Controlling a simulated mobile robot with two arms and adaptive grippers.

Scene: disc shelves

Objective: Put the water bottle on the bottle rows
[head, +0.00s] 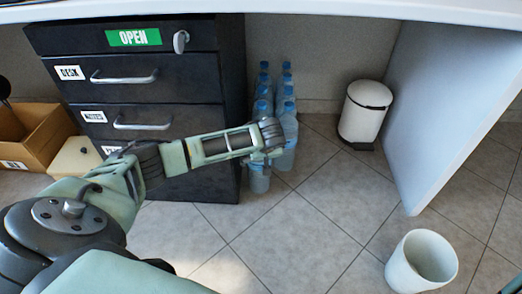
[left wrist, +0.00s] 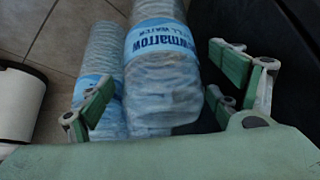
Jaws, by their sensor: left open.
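Clear water bottles with blue caps stand in two rows (head: 286,100) on the floor beside the black drawer cabinet. My left gripper (head: 270,143) reaches over the front end of the rows. A water bottle (head: 259,182) stands at the front of the left row, partly hidden behind the gripper. In the left wrist view, my left gripper (left wrist: 165,95) is open, with a blue-labelled bottle (left wrist: 160,75) between its spread fingers. Another bottle (left wrist: 100,60) stands close on its left, partly behind the left finger. My right gripper is not in view.
The black drawer cabinet (head: 200,88) is close on the left of the bottles. A white lidded bin (head: 364,118) and a white desk panel (head: 440,90) are to the right. An open white bin (head: 421,262) stands at front right. The tiled floor (head: 300,230) between is clear.

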